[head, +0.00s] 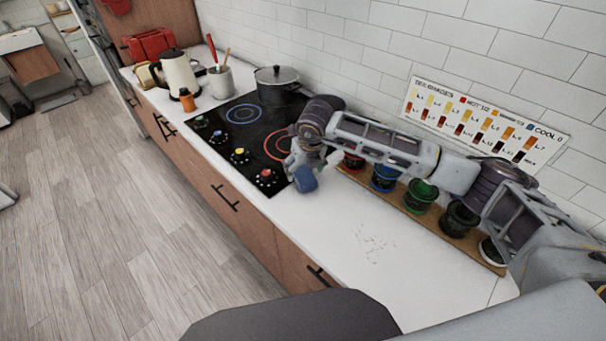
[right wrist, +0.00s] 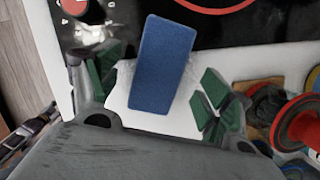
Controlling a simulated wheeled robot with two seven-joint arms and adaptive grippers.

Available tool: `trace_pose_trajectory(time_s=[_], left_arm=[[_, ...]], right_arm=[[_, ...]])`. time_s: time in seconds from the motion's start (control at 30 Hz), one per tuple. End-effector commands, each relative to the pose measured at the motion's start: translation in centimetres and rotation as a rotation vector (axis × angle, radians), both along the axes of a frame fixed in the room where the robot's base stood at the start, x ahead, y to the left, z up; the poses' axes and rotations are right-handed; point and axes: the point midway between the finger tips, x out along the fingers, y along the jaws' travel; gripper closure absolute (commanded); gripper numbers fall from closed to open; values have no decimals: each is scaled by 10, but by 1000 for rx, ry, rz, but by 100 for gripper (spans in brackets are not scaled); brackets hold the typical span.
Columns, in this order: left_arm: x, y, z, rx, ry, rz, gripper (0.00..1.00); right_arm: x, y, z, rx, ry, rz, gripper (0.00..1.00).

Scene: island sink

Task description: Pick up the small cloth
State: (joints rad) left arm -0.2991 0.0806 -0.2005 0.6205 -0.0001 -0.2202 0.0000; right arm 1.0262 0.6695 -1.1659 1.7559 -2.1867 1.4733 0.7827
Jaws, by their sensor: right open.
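The small cloth (right wrist: 163,62) is a blue rectangle. In the right wrist view it lies between my fingers, overlapping the border of the black cooktop and the white counter. In the head view, the blue cloth (head: 305,181) shows just below my right gripper (head: 302,164), partly covered by it. My right gripper, also in the right wrist view (right wrist: 158,84), is open, its green finger pads on either side of the cloth with gaps. I cannot tell the height between them. My left gripper is not in view.
The cooktop (head: 222,123) with knobs lies left of my gripper, with a dark pot (head: 277,85) behind. A wooden board (head: 415,214) with several colored jars stands on the right, beneath my arm. The counter in front (head: 340,245) is clear apart from scattered crumbs (head: 372,243).

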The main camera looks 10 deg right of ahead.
Motion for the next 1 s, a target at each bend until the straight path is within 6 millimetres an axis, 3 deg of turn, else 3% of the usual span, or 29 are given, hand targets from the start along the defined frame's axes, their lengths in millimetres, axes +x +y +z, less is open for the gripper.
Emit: trace_pose_trajectory(time_s=[0.3, 0.8, 1.0], left_arm=[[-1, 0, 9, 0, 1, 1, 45], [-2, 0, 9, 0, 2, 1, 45], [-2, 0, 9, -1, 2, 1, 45]], right_arm=[[8, 1, -29, 1, 0, 0, 21], [8, 1, -31, 0, 0, 0, 21], [8, 1, -31, 0, 0, 0, 44]])
